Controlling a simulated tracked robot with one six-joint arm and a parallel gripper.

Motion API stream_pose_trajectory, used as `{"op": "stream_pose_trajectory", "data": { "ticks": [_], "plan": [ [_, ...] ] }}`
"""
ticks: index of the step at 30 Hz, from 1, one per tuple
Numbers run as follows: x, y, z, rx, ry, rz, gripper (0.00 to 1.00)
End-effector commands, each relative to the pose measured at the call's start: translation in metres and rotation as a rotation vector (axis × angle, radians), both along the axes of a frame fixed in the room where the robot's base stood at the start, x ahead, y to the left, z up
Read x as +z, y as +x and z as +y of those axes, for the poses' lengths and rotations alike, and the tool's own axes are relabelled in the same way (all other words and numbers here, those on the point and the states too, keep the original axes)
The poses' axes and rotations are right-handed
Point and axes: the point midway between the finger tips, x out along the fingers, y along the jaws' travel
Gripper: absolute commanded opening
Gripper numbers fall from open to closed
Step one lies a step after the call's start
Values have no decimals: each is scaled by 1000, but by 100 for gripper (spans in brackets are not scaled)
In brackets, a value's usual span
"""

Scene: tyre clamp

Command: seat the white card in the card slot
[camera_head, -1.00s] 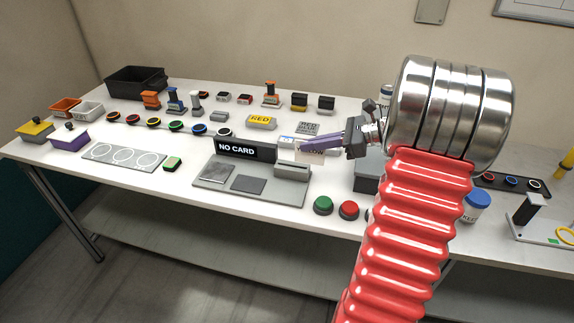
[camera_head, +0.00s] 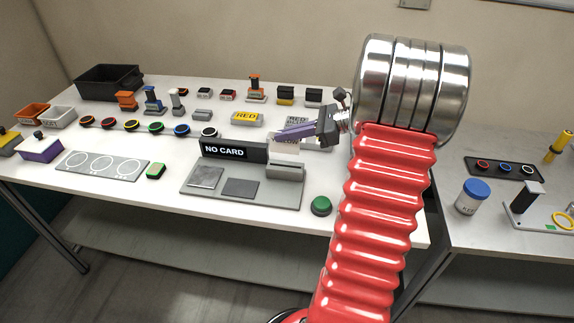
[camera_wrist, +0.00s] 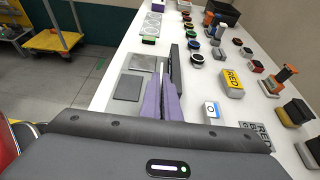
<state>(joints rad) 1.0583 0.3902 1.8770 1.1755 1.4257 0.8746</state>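The white card (camera_head: 285,148) hangs below my purple fingers in the head view, partly covered by them. My gripper (camera_head: 282,133) is shut on it. The card slot (camera_head: 287,167) is in the raised block at the right end of the grey reader. The card's lower edge shows just above and behind that block; whether they touch I cannot tell. The reader's sign (camera_head: 232,151) reads NO CARD.
A green button (camera_head: 320,206) stands right of the reader. A yellow-labelled block (camera_head: 246,118) and several stamps and discs stand behind. A blue-lidded jar (camera_head: 473,196) is on the right table.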

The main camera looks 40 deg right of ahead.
Motion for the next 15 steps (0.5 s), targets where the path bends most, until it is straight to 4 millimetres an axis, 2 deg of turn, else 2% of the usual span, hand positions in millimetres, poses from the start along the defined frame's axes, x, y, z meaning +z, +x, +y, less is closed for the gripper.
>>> {"op": "stream_pose_trajectory", "data": {
  "ticks": [7,10,15],
  "plan": [
    [-40,-1,0,-1,3,2,0],
    [-47,0,0,0,1,1,0],
    [-49,0,-1,-1,-1,1,0]
  ]
}}
